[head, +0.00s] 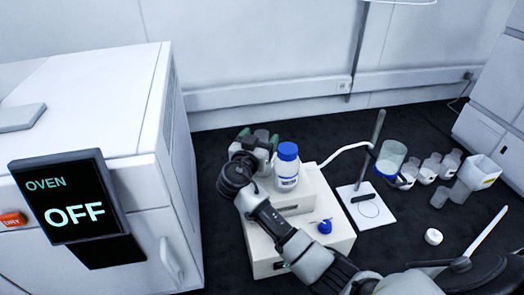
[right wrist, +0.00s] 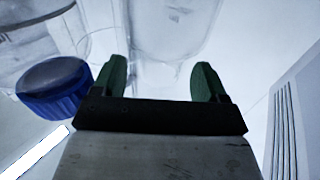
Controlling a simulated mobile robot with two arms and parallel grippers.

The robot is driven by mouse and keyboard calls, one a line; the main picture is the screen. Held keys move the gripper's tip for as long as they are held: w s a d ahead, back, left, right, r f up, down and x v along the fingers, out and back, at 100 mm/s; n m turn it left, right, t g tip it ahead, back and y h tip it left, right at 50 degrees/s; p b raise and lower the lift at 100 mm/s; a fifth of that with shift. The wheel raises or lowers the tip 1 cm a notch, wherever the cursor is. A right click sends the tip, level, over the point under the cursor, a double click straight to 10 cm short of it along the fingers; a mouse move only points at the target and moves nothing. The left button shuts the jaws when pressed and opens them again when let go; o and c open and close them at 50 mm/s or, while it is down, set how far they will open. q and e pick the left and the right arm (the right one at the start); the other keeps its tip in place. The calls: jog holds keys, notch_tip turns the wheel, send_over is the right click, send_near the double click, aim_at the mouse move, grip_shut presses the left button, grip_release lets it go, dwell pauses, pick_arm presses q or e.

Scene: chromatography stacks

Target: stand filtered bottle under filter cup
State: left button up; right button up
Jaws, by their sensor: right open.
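My right gripper (head: 260,136) reaches behind the white box in the head view. Its green fingers (right wrist: 160,74) are open and apart in the right wrist view. A clear bottle (right wrist: 165,28) lies ahead of and between them, only partly in view; I cannot tell whether they touch it. In the head view the spot between the fingers is small and partly hidden by my wrist.
A white bottle with a blue cap (head: 287,168) stands on the white box (head: 310,252), close beside my right wrist. The oven (head: 78,195) is at left. Several clear containers (head: 429,169), a white box-shaped container (head: 480,172) and a round white item (head: 433,237) are right of the stand.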

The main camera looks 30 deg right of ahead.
jog(key=shift+w+d, duration=0.1)
jog(key=shift+c, duration=1.3)
grip_shut()
